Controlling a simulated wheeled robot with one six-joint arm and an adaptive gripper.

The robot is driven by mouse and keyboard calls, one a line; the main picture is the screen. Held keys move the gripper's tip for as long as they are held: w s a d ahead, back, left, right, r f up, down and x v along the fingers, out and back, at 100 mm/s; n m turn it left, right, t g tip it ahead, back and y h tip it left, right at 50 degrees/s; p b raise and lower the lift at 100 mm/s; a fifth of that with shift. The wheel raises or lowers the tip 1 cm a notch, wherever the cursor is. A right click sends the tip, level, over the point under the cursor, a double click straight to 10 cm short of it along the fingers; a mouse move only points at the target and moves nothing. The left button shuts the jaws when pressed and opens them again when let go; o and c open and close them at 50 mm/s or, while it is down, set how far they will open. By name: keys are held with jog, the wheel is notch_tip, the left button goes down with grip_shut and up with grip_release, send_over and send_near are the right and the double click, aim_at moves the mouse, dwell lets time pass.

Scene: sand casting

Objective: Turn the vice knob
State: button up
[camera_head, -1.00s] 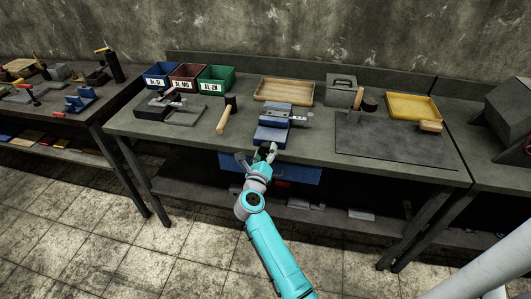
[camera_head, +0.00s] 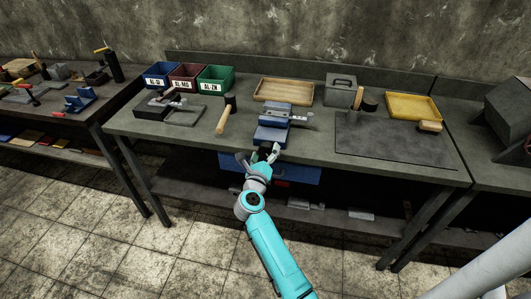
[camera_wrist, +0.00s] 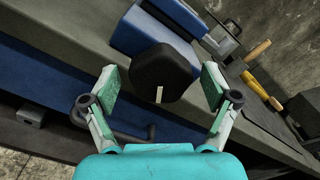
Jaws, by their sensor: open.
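The blue vice (camera_head: 271,134) stands at the front edge of the workbench, in the middle of the camera_head view. Its black knob (camera_wrist: 160,70) shows large in the wrist view, with a small pale mark on its front; the vice's blue body (camera_wrist: 155,25) is behind it. My gripper (camera_head: 266,155) is open in front of the vice. In the wrist view my two green-padded fingers (camera_wrist: 160,88) stand left and right of the knob, with gaps visible on both sides. In the camera_head view the knob is mostly hidden by my gripper.
A blue drawer unit (camera_head: 300,174) hangs below the bench top. A mallet (camera_head: 224,117) lies left of the vice, with a wooden tray (camera_head: 283,90) behind it. A dark mat (camera_head: 390,142) lies to the right. Blue, red and green bins stand at the back left.

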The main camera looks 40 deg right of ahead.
jog(key=v, duration=1.2)
jog(key=shift+s, duration=0.1)
